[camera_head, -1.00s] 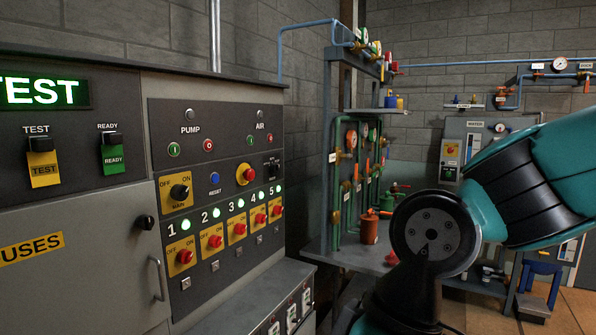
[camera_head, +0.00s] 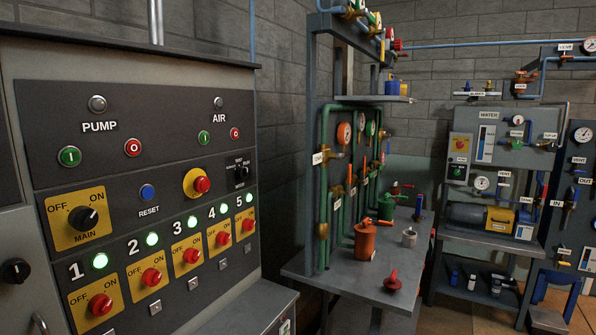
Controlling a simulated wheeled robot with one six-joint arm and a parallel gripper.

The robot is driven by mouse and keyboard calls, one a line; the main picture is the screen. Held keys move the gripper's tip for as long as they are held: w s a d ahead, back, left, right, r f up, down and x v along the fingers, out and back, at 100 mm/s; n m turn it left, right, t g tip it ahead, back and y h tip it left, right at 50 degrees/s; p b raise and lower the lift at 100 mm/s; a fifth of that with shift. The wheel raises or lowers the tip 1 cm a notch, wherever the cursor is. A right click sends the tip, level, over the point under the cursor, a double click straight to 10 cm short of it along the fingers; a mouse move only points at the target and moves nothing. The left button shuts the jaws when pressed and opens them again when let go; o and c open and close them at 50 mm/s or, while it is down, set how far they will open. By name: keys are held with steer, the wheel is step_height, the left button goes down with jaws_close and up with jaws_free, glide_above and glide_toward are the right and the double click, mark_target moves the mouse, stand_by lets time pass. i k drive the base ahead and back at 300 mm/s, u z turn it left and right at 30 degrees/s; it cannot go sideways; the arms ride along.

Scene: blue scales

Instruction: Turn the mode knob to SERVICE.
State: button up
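The control panel (camera_head: 130,110) fills the left of the head view. A small black selector (camera_head: 240,173) sits at its right edge, under the AIR buttons, with tiny white labels around it. It looks like the mode knob, but its labels and pointer are too small to read surely. A larger black MAIN knob (camera_head: 83,218) on a yellow OFF/ON plate is at the lower left of the panel; its white mark points to the upper right. My gripper is not in view.
A red emergency button (camera_head: 202,184) and a blue RESET button (camera_head: 148,192) are left of the selector. Red switches with lit green lamps, numbered 1 to 5, run below. A workbench (camera_head: 345,279) with an orange can (camera_head: 365,241) stands right of the panel.

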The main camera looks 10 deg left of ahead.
mark_target(242, 173)
steer(key=z, duration=0.1)
steer(key=i, duration=0.65)
steer(key=u, duration=0.7)
steer(key=i, duration=0.45)
steer(key=u, duration=0.65)
